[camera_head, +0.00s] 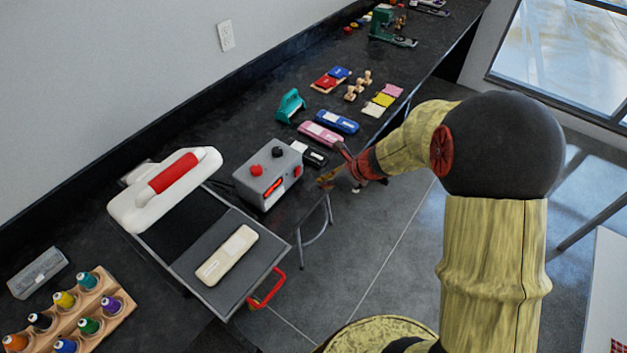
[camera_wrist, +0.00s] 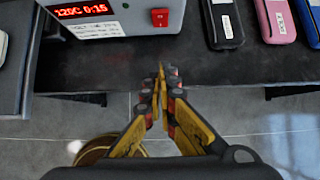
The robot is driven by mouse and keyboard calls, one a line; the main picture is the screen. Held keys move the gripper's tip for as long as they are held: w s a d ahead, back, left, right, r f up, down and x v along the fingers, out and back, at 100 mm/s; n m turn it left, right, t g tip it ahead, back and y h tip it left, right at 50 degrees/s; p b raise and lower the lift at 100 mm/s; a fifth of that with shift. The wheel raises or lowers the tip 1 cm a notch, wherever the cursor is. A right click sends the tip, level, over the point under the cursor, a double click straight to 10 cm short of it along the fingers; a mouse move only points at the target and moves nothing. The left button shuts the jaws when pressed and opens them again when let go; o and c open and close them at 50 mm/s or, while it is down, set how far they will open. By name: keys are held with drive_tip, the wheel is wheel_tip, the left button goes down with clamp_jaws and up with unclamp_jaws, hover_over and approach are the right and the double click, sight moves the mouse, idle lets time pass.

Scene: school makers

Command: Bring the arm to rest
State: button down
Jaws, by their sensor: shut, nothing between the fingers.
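My arm, yellow and dark with red parts, reaches from the lower right of the head view toward the counter. My gripper (camera_head: 328,181) is at the counter's front edge, just right of a grey control box (camera_head: 268,175). In the wrist view my gripper (camera_wrist: 161,72) is shut and empty, its fingertips together. The grey box (camera_wrist: 140,15) with a red lit display and a red switch is just beyond the fingertips.
A heat press (camera_head: 165,188) stands open left of the box, with a cream case (camera_head: 227,254) on its plate. Black (camera_head: 315,157), pink (camera_head: 320,134) and blue (camera_head: 337,121) cases lie beyond the gripper. A thread rack (camera_head: 72,318) is lower left.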

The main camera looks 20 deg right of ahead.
drive_tip(key=s+d+r, duration=0.1)
drive_tip(key=s+r+p, duration=0.1)
drive_tip(key=s+d+r, duration=0.1)
drive_tip(key=s, duration=0.1)
drive_tip(key=shift+d+r, duration=0.15)
drive_tip(key=shift+d, duration=0.15)
